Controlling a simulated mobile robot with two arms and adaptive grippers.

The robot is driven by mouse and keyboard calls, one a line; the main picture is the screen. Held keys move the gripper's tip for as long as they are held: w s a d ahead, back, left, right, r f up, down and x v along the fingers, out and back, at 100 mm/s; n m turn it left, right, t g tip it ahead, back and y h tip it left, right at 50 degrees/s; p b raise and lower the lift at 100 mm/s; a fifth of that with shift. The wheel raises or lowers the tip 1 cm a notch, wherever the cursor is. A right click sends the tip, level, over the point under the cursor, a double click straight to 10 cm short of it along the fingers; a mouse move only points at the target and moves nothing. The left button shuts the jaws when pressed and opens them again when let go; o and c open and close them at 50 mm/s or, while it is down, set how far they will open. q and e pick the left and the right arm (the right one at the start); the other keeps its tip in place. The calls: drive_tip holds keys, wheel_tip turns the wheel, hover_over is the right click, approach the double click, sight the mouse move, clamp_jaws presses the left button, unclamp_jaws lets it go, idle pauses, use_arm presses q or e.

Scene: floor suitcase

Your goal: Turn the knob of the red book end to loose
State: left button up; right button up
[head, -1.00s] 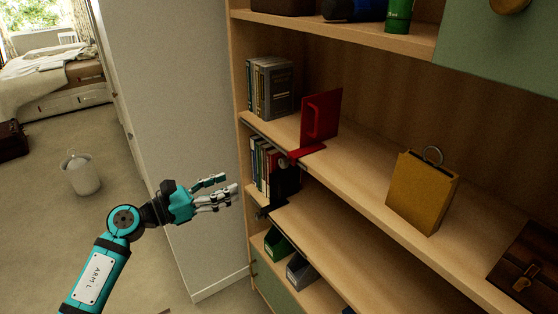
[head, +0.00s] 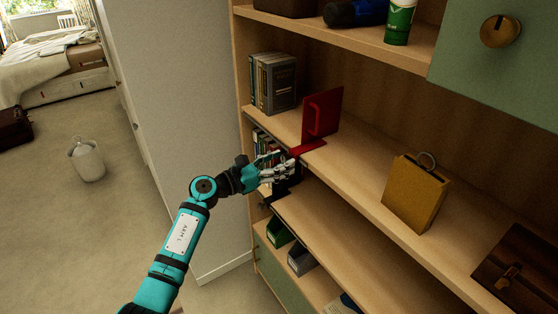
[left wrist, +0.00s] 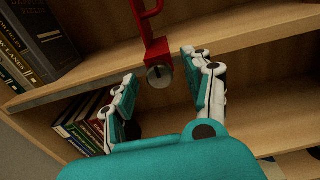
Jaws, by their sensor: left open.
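The red book end (head: 322,115) stands upright on the upper shelf, right of a row of dark books. In the left wrist view its red clamp (left wrist: 152,45) hangs over the shelf's front edge, with a round metal knob (left wrist: 159,75) at its lower end. My left gripper (head: 284,165) is at the shelf edge by the clamp; in the head view it hides the knob. In the left wrist view my left gripper (left wrist: 158,82) is open, one finger on each side of the knob, with gaps and no visible contact. My right gripper is not in view.
Dark books (head: 274,83) stand left of the book end, and more books (left wrist: 86,122) are on the shelf below. A yellow box-like bag (head: 413,195) and a brown case (head: 515,265) lie farther right. Shelf edges run close around my left gripper.

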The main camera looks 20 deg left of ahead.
use_arm(q)
clamp_jaws()
idle(0.3)
drive_tip(key=shift+n, duration=0.3)
drive_tip(key=n+p, duration=0.1)
drive_tip(key=n, duration=0.2)
drive_tip(key=shift+n, duration=0.3)
drive_tip(key=n+p, duration=0.2)
drive_tip(key=n, duration=0.2)
drive_tip(key=shift+n, duration=0.3)
drive_tip(key=n+p, duration=0.2)
drive_tip(key=n, duration=0.3)
drive_tip(key=shift+p, duration=0.3)
drive_tip(key=shift+n+p, duration=0.7)
drive_tip(key=shift+n, duration=1.3)
